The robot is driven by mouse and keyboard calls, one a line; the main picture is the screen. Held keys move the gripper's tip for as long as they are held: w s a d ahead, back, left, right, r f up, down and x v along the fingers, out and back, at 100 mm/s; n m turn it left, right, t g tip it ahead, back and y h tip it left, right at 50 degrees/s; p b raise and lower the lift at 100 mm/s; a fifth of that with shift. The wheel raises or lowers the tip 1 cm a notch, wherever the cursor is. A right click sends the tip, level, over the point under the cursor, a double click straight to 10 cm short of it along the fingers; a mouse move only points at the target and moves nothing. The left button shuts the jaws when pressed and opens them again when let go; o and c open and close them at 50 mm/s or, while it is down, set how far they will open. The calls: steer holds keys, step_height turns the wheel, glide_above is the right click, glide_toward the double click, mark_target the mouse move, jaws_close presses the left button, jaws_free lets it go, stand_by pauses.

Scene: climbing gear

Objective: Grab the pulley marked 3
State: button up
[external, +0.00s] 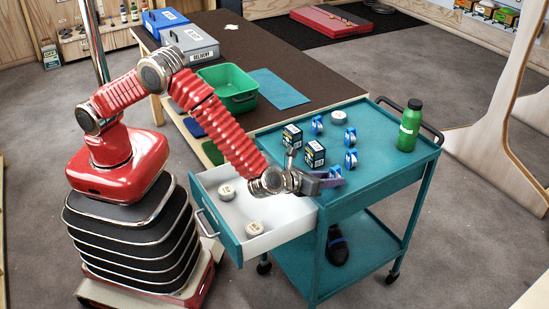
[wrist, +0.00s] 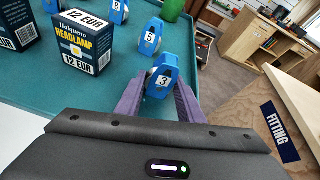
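The pulley marked 3 (wrist: 163,81) is blue with a white number plate. In the wrist view it stands between the purple fingertips of my gripper (wrist: 164,92), one finger on each side. I cannot tell whether the fingers press on it or a small gap remains. In the external view my gripper (external: 328,178) is low over the near part of the teal cart top (external: 375,120), and the pulley is a blue patch at its tips, partly hidden.
The pulley marked 5 (wrist: 151,38) stands just beyond. Two headlamp boxes (external: 315,153) (external: 292,136) stand close to my gripper. Other blue pulleys (external: 351,160) (external: 317,125) and a green bottle (external: 410,125) are on the cart. The open drawer (external: 275,208) holds round white-topped items.

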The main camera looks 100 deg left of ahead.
steer(key=c, duration=0.4)
steer(key=shift+c, duration=0.2)
step_height(320, 180, up, 10)
stand_by(0.4)
stand_by(0.5)
